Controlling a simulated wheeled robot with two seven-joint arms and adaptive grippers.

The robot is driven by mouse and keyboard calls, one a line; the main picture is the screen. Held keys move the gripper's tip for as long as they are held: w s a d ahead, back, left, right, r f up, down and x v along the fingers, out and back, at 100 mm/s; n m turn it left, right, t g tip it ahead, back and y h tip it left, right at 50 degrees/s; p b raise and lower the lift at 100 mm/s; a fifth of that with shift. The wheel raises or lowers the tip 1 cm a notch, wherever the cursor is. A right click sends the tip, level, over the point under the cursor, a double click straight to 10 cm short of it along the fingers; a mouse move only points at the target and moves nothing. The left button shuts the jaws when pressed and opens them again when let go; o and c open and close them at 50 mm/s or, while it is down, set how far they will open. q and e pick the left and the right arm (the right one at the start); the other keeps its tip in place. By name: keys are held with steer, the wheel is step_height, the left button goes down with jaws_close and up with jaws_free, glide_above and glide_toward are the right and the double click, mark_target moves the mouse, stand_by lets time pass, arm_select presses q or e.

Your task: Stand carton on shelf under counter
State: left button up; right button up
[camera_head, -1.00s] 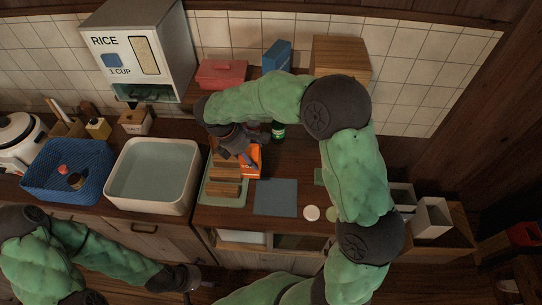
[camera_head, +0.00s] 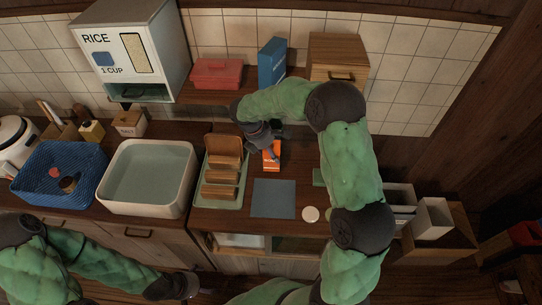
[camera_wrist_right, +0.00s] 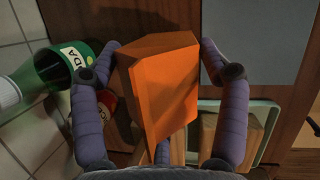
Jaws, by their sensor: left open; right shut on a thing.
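An orange carton (camera_head: 271,160) is over the counter (camera_head: 215,219), just right of the green rack. In the right wrist view the carton (camera_wrist_right: 165,88) sits between the two fingers of my right gripper (camera_wrist_right: 160,62), which is shut on it. In the head view the right gripper (camera_head: 263,143) is partly hidden by its own arm. The shelf under the counter (camera_head: 240,241) shows as an opening below the front edge, with something pale inside. My left gripper (camera_head: 192,284) is open and empty, low in front of the cabinets.
A green rack with wooden slabs (camera_head: 206,202) stands left of the carton. A green bottle (camera_wrist_right: 65,65) is close beside the carton in the wrist view. A white basin (camera_head: 148,205) stands further left.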

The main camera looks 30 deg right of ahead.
step_height(320, 180, down, 3)
steer(key=shift+b, duration=0.45)
steer(key=shift+r, duration=0.1)
steer(key=o, duration=1.7)
